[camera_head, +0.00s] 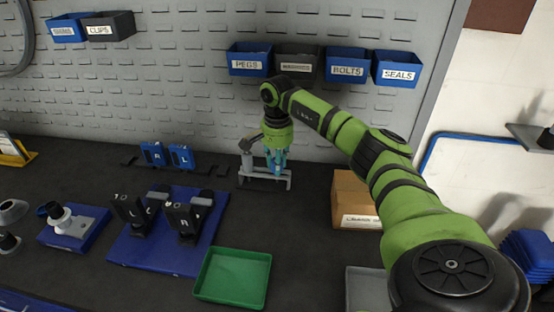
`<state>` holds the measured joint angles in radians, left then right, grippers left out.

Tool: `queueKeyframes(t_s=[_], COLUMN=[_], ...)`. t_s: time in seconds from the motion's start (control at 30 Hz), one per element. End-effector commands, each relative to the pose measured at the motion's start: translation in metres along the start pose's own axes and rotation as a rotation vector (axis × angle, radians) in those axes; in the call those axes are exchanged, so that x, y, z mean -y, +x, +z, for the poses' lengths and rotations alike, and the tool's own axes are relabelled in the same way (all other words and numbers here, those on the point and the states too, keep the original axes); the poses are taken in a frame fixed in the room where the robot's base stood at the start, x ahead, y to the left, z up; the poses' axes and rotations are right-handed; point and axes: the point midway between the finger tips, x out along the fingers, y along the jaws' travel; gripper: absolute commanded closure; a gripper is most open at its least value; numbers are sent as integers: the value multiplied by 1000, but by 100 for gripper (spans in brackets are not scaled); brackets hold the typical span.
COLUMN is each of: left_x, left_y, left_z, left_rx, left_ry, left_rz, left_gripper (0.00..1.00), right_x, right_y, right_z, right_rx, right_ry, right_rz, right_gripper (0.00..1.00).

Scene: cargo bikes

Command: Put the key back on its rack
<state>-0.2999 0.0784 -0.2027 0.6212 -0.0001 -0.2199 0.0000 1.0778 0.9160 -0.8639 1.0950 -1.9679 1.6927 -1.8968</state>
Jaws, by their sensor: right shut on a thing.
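My right gripper (276,160), with teal fingers, points down at the low grey rack (263,183) at the back middle of the bench. It is shut on the key. The key itself is mostly hidden by the fingers and too small to make out. I cannot tell whether it touches the rack. A grey upright piece with a dark top (248,150) stands just left of the fingers, at the rack's left end. My left gripper is out of view.
Labelled bins (249,62) hang on the pegboard above. A cardboard box (351,199) stands right of the rack. A green tray (230,304) lies in front. A blue mat (140,256) with black fixtures and two blue blocks (182,157) are to the left. Bare bench lies between rack and tray.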

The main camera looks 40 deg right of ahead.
Motion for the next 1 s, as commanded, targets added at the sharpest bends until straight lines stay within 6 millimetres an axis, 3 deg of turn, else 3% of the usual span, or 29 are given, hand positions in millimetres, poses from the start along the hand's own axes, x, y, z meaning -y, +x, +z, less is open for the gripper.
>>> queueKeyframes(t_s=[0.5, 0.53, 0.6, 1.0], left_x=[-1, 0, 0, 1], left_y=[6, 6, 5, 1], left_z=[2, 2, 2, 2], left_rx=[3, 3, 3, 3], left_ry=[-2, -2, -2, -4], left_rz=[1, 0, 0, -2], left_gripper=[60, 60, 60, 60], right_x=[0, 0, 0, 0], right_y=[9, 9, 8, 2], right_z=[0, 0, 0, 0], right_rx=[0, 0, 0, 0], right_ry=[0, 0, 1, 0], right_rz=[0, 0, -1, -2], right_gripper=[100, 65, 45, 45])
